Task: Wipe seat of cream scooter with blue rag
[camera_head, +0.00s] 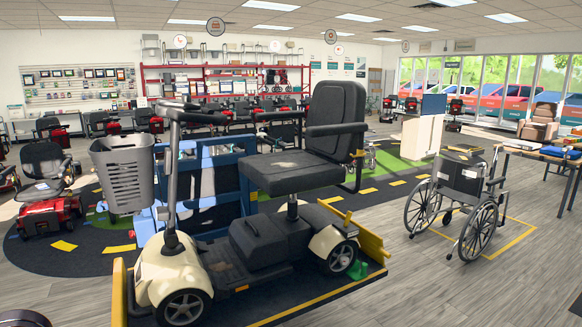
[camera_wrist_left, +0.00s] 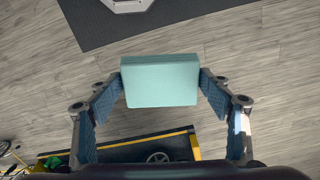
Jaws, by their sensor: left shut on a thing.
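The cream scooter (camera_head: 172,268) stands on a dark platform in the middle of the head view. Its black padded seat (camera_head: 290,176) faces left and has a small pale patch on top. In the left wrist view my left gripper (camera_wrist_left: 162,82) is shut on the blue rag (camera_wrist_left: 160,88), a pale blue-green, thick, block-like piece held between both fingers. The rag is over the grey floor in that view, apart from the scooter. Neither gripper shows in the head view.
The platform has a yellow edge (camera_head: 372,244), also seen low in the left wrist view (camera_wrist_left: 195,147). A grey basket (camera_head: 124,172) sits at the scooter's front. A wheelchair (camera_head: 462,195) stands right, near a wooden table (camera_head: 545,157). Floor between platform and wheelchair is clear.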

